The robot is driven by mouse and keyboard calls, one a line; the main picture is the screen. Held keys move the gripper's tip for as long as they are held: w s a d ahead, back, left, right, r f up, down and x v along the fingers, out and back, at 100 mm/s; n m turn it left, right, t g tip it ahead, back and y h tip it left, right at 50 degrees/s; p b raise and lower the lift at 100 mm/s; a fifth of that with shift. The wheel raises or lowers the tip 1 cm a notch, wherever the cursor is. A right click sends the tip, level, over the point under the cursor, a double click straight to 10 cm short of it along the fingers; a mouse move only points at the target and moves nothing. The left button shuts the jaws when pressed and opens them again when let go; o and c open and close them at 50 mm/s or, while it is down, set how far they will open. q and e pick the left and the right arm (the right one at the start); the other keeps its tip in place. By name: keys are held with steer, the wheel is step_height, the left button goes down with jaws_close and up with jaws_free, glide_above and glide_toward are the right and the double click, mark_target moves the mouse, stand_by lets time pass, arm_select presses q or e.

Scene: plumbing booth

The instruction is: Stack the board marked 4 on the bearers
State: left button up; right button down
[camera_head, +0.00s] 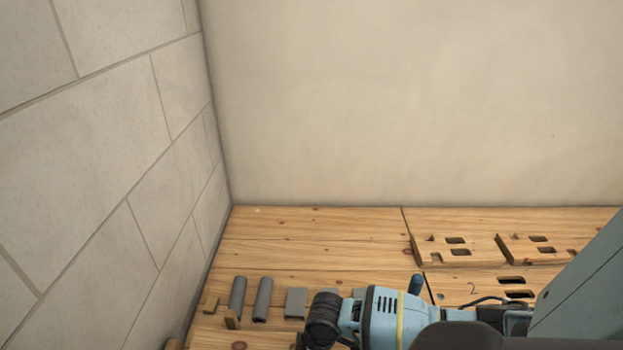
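No board with a legible 4 shows in the head view. A mark 2 stands on a wooden surface with dark slots (490,297) at the lower right, partly covered by a blue machine. Two pale slotted wooden pieces, one left (432,258) and one right (512,257), lie behind it near the back wall. I cannot tell whether they carry marks. Neither of my grippers is in view.
A tiled wall (90,170) bounds the left, a plaster wall (420,100) the back. The planks (310,240) behind are clear.

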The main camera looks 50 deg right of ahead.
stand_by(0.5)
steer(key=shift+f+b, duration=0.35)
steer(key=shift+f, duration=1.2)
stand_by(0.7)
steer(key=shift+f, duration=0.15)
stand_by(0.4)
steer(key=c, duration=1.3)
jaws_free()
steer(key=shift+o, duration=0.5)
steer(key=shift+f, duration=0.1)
